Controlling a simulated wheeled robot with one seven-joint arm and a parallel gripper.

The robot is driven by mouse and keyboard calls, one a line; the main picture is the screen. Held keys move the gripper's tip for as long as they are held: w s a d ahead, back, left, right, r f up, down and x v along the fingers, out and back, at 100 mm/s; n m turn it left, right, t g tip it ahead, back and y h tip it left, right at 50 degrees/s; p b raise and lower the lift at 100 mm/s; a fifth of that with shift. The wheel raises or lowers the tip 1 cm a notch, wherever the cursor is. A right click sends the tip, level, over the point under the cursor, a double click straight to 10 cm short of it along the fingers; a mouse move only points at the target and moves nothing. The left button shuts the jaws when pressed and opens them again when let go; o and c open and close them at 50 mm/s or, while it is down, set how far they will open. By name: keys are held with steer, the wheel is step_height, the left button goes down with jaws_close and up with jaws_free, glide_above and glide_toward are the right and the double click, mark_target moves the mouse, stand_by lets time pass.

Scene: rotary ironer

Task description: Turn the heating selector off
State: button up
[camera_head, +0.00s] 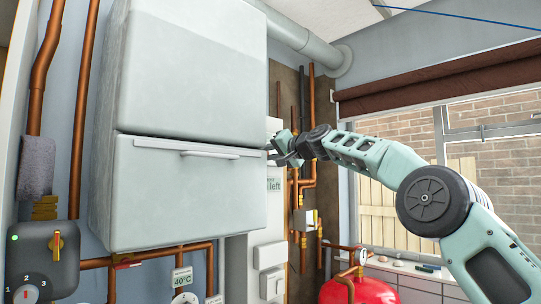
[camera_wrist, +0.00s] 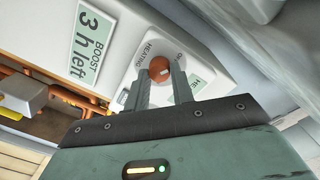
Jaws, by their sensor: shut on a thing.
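The heating selector is a round orange-brown knob (camera_wrist: 159,66) with a small pale mark, on a white panel marked HEATING. Part of another word beside it is too blurred to read surely. In the wrist view my gripper (camera_wrist: 160,78) has one finger on each side of the knob and is shut on it. In the head view my gripper (camera_head: 284,152) is at the narrow white panel (camera_head: 273,126), just right of the large pale cabinet; the knob cannot be made out there.
A BOOST 3h left label (camera_wrist: 91,42) is beside the selector. The pale cabinet (camera_head: 190,80) with its handle (camera_head: 200,149) stands close to the left of my gripper. Copper pipes (camera_head: 312,110) run to the right, above a red tank (camera_head: 358,291). A grey dial box (camera_head: 42,262) is far left.

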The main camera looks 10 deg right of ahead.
steer(key=shift+f, duration=0.25)
steer(key=o, duration=1)
steer(key=shift+r, duration=0.15)
steer(key=b+v, duration=1.2)
steer(key=v, duration=0.5)
steer(key=shift+s, duration=0.25)
steer(key=shift+r, duration=0.1)
